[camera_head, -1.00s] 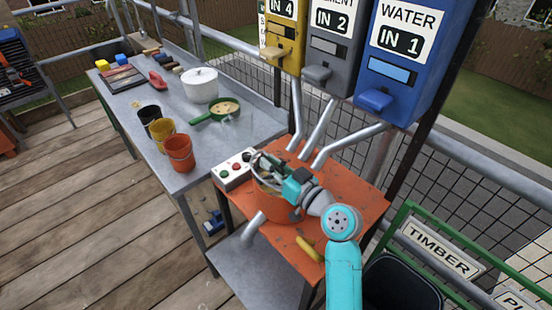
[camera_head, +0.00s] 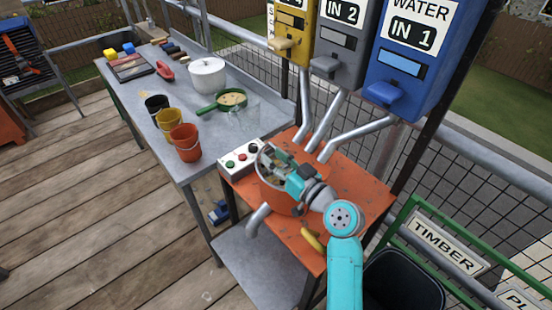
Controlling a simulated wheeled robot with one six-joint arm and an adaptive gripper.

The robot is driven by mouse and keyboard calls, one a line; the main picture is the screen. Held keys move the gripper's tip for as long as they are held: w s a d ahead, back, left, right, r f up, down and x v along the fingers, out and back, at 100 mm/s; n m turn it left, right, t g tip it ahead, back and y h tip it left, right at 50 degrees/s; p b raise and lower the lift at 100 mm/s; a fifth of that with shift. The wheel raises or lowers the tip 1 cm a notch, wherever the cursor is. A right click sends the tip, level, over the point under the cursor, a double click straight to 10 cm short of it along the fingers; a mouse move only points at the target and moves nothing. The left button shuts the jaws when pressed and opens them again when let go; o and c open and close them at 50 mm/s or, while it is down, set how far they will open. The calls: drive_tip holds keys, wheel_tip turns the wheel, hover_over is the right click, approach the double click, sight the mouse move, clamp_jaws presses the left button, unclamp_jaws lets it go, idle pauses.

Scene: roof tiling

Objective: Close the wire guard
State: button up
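The mixer's orange drum (camera_head: 275,193) sits on the orange stand (camera_head: 352,190). A thin pale hoop, which looks like the wire guard (camera_head: 259,161), stands at the drum's left rim. Its hinge and most of its mesh are hidden, and I cannot tell how far open it is. My gripper (camera_head: 281,168) is over the drum, close beside the hoop, with my teal wrist coming in from the lower right. Whether its fingers touch the hoop is too small to tell.
A control box (camera_head: 240,157) with coloured buttons is left of the drum. Metal chutes (camera_head: 355,136) slope down behind it from the dispensers (camera_head: 412,60). A yellow handle (camera_head: 312,240) is at the stand's front. Buckets (camera_head: 186,143) and a green pan (camera_head: 230,99) are on the grey bench.

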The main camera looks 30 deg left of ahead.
drive_tip(key=shift+r, duration=0.15)
wheel_tip(320, 180, up, 10)
idle(0.6)
idle(0.4)
